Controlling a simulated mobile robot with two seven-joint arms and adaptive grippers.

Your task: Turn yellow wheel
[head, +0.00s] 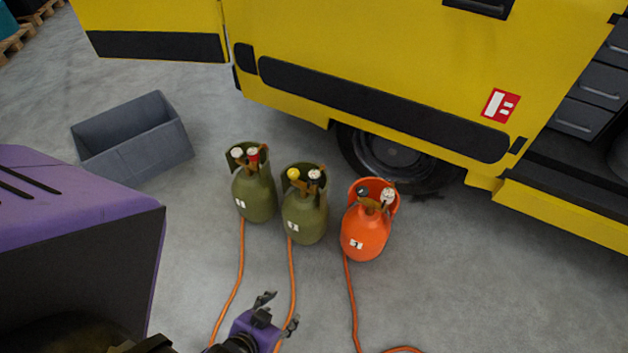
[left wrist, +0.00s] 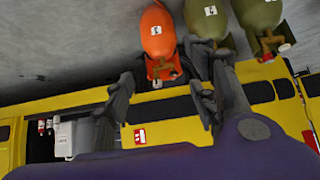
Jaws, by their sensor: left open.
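The yellow wheel (head: 293,174) is a small knob on top of the middle cylinder (head: 304,218), which is olive green and stands upright on the floor. I cannot make out the yellow wheel there. My right gripper is not in view.
Another green cylinder (head: 255,194) with a red knob stands left, and an orange cylinder (head: 365,233) stands right. Orange hoses (head: 292,270) run along the floor. A yellow truck (head: 400,60) stands behind. A grey bin (head: 130,138) lies left. Floor at right is clear.

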